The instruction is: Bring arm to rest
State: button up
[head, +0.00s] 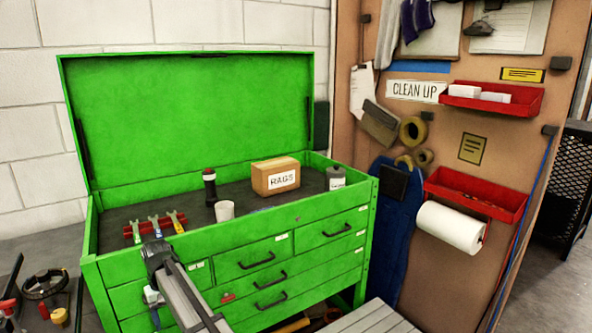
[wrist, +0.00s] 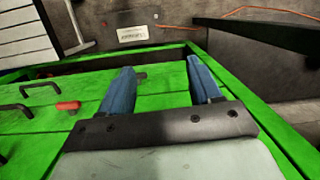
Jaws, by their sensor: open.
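My gripper (wrist: 162,70) shows in the wrist view with two blue fingers spread apart and nothing between them. It is over the green tool chest (wrist: 160,72), by its drawer fronts and a corner edge. In the head view my dark wrist and grey arm reach up from the bottom in front of the left part of the green tool chest (head: 345,203). The fingertips are hard to make out there. The chest lid (head: 190,120) stands open.
In the chest top are a rags box (head: 275,179), a white cup (head: 224,211), a dark bottle (head: 209,186), a grey can (head: 336,178) and a red rack (head: 155,228) with tools. A red-handled item (wrist: 68,106) sits by the drawers. A pegboard (head: 445,140) stands right.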

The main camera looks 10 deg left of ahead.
jog(key=w+d+f+m+g, duration=0.1)
jog(key=w+d+f+m, duration=0.1)
jog(key=d+f, duration=1.15)
jog(key=w+d+f+m+g, duration=0.1)
jog(key=d+f+m, duration=0.1)
jog(key=d+f, duration=1.15)
jog(key=s+d+f+m, duration=0.1)
jog(key=s+d+f, duration=0.2)
jog(key=d, duration=0.4)
jog(key=s+d+f+g, duration=0.1)
jog(key=s+d+f, duration=0.15)
jog(key=d, duration=0.55)
jog(key=s+d+f+m, duration=0.1)
jog(key=s+d+f, duration=0.25)
jog(key=d, duration=0.35)
jog(key=s+d+f+m+g, duration=0.1)
jog(key=s+d+f+m, duration=0.1)
jog(key=s+d, duration=0.6)
jog(key=s+d+f+m+g+y, duration=0.1)
jog(key=s+d+f, duration=0.3)
jog(key=s+d, duration=0.5)
jog(key=s, duration=0.6)
jog(key=shift+s+d+f+m, duration=0.2)
jog(key=shift+d+m, duration=0.1)
jog(key=shift+m, duration=0.1)
